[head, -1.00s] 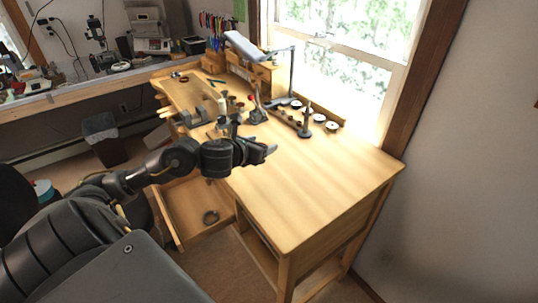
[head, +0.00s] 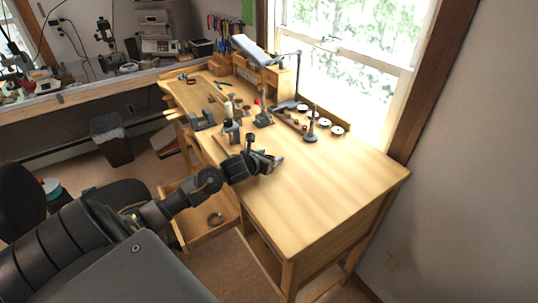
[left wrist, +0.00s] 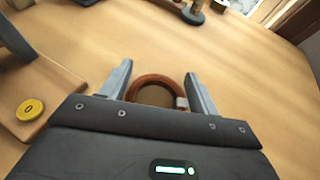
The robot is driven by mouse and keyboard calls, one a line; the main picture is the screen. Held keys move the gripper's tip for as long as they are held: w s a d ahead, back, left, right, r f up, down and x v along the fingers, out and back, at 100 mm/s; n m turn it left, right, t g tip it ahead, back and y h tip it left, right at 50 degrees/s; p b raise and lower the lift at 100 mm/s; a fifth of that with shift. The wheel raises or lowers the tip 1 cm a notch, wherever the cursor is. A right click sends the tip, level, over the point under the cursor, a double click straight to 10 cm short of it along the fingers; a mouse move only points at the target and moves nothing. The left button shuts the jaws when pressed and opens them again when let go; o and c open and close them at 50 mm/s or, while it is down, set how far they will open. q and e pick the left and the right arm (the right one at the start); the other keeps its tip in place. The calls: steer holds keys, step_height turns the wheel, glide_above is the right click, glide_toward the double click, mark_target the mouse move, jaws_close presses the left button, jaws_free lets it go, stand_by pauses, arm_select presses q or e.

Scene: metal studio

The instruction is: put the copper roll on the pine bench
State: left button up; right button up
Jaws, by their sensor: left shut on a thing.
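The copper roll (left wrist: 150,79) is a reddish-brown ring with a pale band at its right side. It shows between the two grey fingers of my left gripper (left wrist: 158,70) in the left wrist view, and the fingers are shut on it. In the head view my left gripper (head: 270,161) is over the left part of the pine bench (head: 310,190). The roll is too small to make out there. I cannot tell whether it touches the bench top. My right gripper is not in view.
A post on a round base (head: 311,138) and several small discs stand along the window side. A vise (head: 204,120) and tools crowd the far end. An open drawer (head: 200,232) holds a dark ring (head: 215,219). The near bench top is clear.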

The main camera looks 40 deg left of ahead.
arm_select(q)
steer(key=shift+f, duration=0.1)
steer(key=shift+f+b, duration=0.2)
steer(key=shift+b, duration=0.15)
steer(key=o, duration=1)
steer(key=shift+r, duration=0.2)
steer(key=shift+s, duration=0.25)
steer(key=b+v, duration=0.1)
steer(key=v, duration=1)
steer(key=shift+s+r+b, duration=0.2)
steer(key=shift+b, duration=0.15)
